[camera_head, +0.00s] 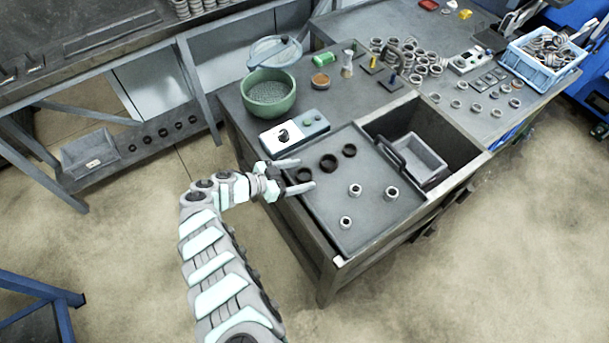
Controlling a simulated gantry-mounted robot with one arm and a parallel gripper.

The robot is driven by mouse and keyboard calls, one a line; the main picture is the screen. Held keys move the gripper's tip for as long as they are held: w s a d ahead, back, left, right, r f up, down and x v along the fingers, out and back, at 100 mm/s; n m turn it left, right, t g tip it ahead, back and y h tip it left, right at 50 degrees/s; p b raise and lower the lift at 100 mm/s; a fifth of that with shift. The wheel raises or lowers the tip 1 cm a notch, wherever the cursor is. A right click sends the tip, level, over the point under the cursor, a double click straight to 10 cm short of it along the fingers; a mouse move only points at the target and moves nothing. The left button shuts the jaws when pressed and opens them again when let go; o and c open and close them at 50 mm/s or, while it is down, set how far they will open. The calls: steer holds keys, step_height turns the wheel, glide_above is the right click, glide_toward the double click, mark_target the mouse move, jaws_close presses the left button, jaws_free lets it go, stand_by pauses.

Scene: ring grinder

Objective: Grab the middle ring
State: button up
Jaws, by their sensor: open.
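Three dark rings lie in a slanting row on the grey tray (325,220). The middle dark ring (328,154) has the far dark ring (349,144) up and to its right. The near dark ring (304,181) is down and to its left. My gripper (306,173) reaches in from the left over the tray's edge, with its fingers spread apart. In the picture the near dark ring sits between the fingertips; I cannot tell the height of the fingers above it. The middle dark ring is just beyond the fingertips and clear of them.
Three small silver rings (355,188) stand on the tray's right and front part. A grey bin (425,165) sits in a recess right of the tray. A white control box (280,136) and a green bowl (269,105) are behind. Several rings lie farther back.

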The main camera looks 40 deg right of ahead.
steer(key=shift+d+f, duration=0.1)
steer(key=shift+d, duration=0.1)
steer(key=shift+c, duration=0.3)
steer(key=c, duration=1.5)
